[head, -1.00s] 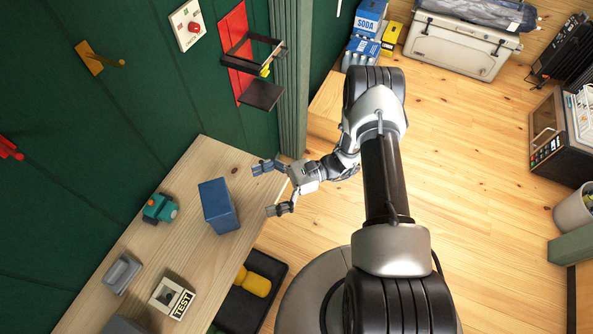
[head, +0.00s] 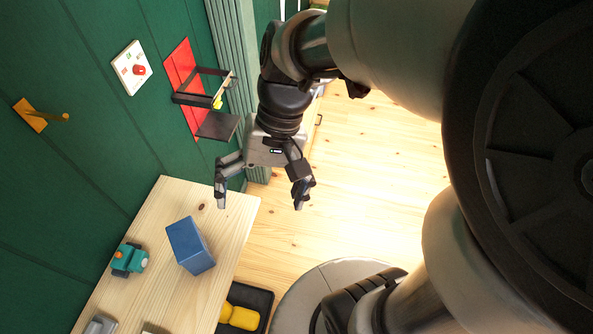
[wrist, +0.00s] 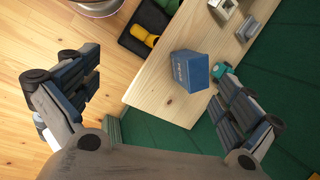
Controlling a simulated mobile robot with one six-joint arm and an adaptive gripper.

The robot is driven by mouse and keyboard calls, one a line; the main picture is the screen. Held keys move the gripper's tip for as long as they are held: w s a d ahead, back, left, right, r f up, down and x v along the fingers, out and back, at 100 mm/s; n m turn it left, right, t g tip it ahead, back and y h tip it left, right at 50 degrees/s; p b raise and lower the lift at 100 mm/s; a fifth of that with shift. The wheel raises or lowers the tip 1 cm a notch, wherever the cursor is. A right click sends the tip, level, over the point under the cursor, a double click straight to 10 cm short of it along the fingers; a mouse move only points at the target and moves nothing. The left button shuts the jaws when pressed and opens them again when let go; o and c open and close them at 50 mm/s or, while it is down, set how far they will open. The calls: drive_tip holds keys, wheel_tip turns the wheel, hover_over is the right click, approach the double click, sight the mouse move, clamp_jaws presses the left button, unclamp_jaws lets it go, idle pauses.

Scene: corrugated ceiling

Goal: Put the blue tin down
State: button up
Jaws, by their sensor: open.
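The blue tin (head: 190,246) is a blue box-shaped tin resting on the light wooden table (head: 154,212), near its right edge. It also shows in the wrist view (wrist: 190,71), with faint lettering on one face. My gripper (head: 260,204) is open and empty, apart from the tin, above and beyond the table's far end in the head view. In the wrist view its two fingers (wrist: 156,97) are spread wide, with the tin visible between them at a distance.
A teal toy-like object (head: 129,259) sits left of the tin. A black tray (head: 258,297) with a yellow item (head: 239,316) lies beside the table. Table space at the far end is bare.

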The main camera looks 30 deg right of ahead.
drive_tip(key=s+d+r+n+t+h, duration=0.3)
drive_tip(key=s+d+r+t+h, duration=0.1)
drive_tip(key=s+d+r+t, duration=0.1)
drive_tip(key=shift+d+r+t, duration=0.25)
drive_tip(key=shift+r+t, duration=0.1)
drive_tip(key=shift+t, duration=0.35)
